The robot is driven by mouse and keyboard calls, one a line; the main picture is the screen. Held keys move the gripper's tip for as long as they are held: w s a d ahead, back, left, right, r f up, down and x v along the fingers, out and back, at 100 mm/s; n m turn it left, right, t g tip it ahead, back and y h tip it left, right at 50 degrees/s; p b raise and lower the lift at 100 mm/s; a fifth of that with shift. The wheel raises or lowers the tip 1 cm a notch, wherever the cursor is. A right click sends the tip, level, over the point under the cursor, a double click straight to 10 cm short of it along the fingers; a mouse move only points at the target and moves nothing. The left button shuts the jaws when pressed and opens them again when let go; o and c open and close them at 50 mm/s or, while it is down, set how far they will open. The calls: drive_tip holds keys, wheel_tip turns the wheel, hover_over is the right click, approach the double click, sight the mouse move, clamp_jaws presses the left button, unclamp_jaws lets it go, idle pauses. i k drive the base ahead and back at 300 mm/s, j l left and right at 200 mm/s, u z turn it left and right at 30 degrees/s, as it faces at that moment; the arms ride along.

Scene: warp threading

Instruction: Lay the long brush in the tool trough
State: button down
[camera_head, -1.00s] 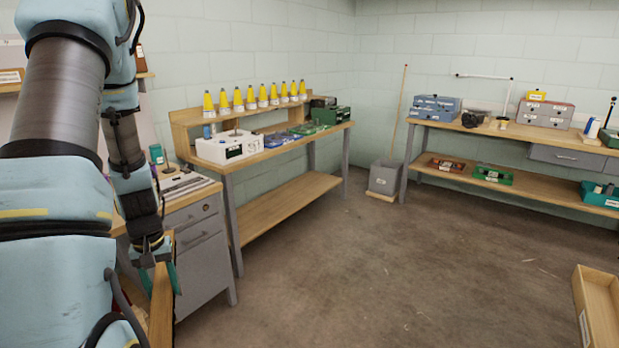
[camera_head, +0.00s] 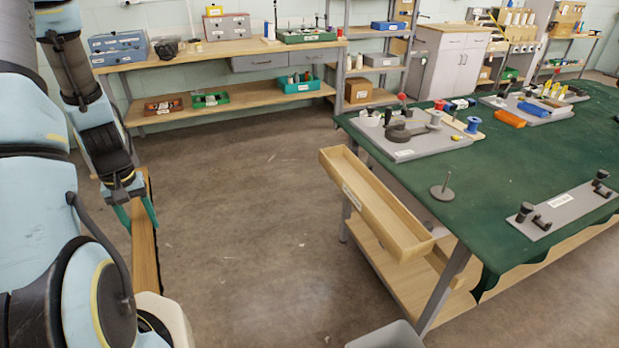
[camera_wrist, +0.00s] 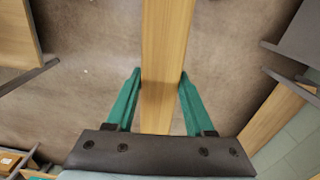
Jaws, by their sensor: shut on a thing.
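My gripper (camera_head: 131,212) hangs at the left of the head view, well apart from the green-topped table. Its teal fingers are shut on the long brush (camera_head: 146,255), a long flat wooden bar. In the wrist view the brush (camera_wrist: 166,45) runs straight between the fingers (camera_wrist: 158,95), from the top of the picture down to the palm.
The green-topped table (camera_head: 490,190) carries grey boards with tools and spools. A lower wooden shelf is under it. A wooden bench (camera_head: 220,48) with boxes stands along the back wall. Bare floor (camera_head: 245,210) lies between my arm and the trough. A grey bin edge (camera_head: 385,337) shows at the bottom.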

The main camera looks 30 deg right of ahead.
sight(365, 196)
drive_tip(key=i+z, duration=0.45)
drive_tip(key=i, duration=0.35)
drive_tip(key=i+j+z, duration=0.15)
drive_tip(key=i+z, duration=0.3)
drive_tip(key=i, duration=0.35)
drive_tip(key=i+z, duration=0.15)
drive_tip(key=z, duration=0.45)
